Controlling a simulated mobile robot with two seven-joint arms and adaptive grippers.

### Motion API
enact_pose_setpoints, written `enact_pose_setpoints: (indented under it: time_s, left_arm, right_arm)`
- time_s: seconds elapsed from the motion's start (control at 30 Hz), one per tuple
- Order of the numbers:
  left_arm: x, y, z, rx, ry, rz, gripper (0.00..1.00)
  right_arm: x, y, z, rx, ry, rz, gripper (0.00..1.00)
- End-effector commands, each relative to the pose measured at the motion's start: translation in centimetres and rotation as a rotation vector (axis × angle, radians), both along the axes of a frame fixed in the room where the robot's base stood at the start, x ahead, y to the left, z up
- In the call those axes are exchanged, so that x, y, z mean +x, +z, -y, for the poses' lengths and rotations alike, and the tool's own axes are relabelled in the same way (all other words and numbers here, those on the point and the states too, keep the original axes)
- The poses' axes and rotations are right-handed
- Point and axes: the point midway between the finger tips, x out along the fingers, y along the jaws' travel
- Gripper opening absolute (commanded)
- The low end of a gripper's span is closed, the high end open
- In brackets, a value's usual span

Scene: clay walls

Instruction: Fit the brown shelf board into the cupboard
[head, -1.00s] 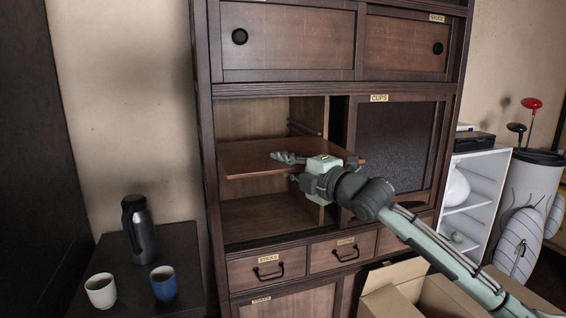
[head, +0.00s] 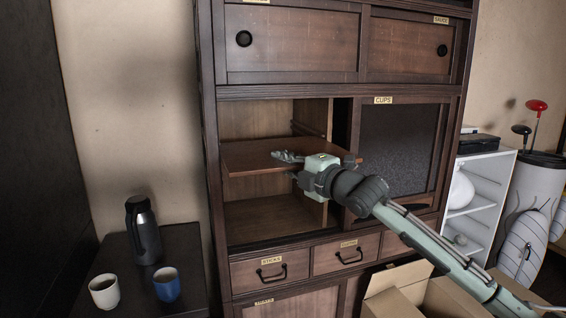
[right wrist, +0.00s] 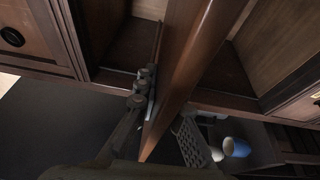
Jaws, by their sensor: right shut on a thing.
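The brown shelf board (head: 248,155) lies roughly level in the open left bay of the dark wooden cupboard (head: 281,92), with bay space above and below it. My right gripper (head: 288,165) comes in from the right and is shut on the board's front edge. In the right wrist view the board (right wrist: 186,75) runs between the fingers (right wrist: 146,110) and on into the bay. Whether the board's far edge rests on supports is hidden. My left gripper is not in view.
A mesh panel labelled CUPS (head: 402,145) covers the right bay. Drawers (head: 270,271) lie below. A dark side table (head: 190,245) at left holds a flask (head: 143,232), a white cup (head: 104,291) and a blue cup (head: 167,285). An open cardboard box (head: 400,295) stands at front right.

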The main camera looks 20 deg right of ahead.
Motion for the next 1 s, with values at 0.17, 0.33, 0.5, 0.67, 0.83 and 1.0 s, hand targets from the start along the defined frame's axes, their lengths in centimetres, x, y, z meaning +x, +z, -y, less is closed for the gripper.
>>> enact_pose_setpoints:
  time_s: [0.17, 0.33, 0.5, 0.67, 0.83, 1.0]
  left_arm:
    - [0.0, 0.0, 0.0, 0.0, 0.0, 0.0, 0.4]
    - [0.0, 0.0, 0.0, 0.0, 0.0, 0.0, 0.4]
    - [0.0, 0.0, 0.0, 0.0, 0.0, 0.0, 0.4]
    - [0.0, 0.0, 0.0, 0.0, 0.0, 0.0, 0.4]
    - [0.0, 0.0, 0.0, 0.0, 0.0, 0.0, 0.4]
    - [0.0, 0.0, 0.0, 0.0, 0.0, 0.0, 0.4]
  right_arm:
    - [0.5, 0.3, 0.0, 0.0, 0.0, 0.005, 0.0]
    - [0.9, 0.2, 0.0, 0.0, 0.0, 0.005, 0.0]
    - [1.3, 0.3, 0.0, 0.0, 0.0, 0.005, 0.0]
    - [1.7, 0.2, 0.0, 0.0, 0.0, 0.005, 0.0]
    - [2.2, 0.2, -0.1, 0.0, 0.0, 0.004, 0.0]
    - [2.6, 0.3, -0.1, 0.001, 0.0, 0.005, 0.0]
